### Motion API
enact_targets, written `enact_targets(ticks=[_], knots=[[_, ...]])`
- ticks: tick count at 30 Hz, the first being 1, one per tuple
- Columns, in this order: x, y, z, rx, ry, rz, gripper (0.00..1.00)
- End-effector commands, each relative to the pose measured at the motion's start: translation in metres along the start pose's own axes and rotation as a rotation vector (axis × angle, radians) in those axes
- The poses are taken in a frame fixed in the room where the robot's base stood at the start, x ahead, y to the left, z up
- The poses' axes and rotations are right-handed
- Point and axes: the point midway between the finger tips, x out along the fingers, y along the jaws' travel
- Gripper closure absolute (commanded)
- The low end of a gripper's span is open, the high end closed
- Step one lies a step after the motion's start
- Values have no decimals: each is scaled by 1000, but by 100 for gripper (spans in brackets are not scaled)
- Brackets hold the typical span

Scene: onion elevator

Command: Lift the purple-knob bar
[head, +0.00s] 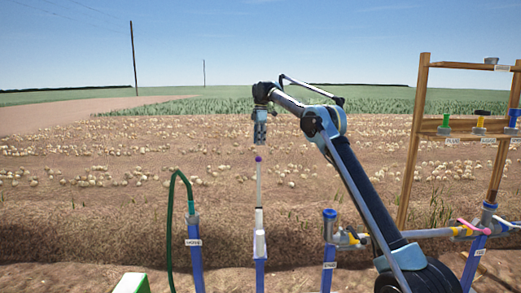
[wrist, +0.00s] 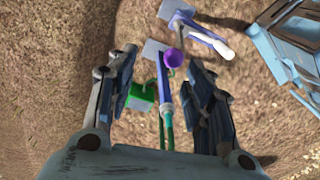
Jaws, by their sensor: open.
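The purple knob (head: 258,158) tops a thin pale upright bar (head: 258,185). The bar rises from a white sleeve (head: 259,243) on a blue post (head: 261,275). My gripper (head: 259,143) points down from the arm, just above the knob, and looks empty. In the wrist view my gripper (wrist: 163,60) has its two fingers spread apart. The purple knob (wrist: 175,58) shows between the fingertips there, nearer the right one. I cannot tell from these views how far below the tips it is; no contact is visible. Most of the bar is hidden under the knob in the wrist view.
A blue post (head: 195,255) with a green hose (head: 171,215) stands to the left. Another blue post (head: 328,270) with a valve stands to the right. A green box (head: 133,284) is at lower left. A wooden shelf (head: 414,140) stands at far right.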

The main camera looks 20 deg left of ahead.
Motion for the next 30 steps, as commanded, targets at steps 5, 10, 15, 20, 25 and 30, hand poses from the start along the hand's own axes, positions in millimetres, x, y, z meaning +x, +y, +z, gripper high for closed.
enact_targets(ticks=[5, 10, 15, 20, 25, 30], knots=[[-12, 0, 0, 0, 0, -1, 53], [-16, 0, 0, 0, 0, -1, 53], [-16, 0, 0, 0, 0, -1, 53], [-17, -1, 1, 2, 0, -1, 53], [-28, -9, 16, 45, 1, 5, 53], [-50, -32, 50, 154, 3, 20, 53]])
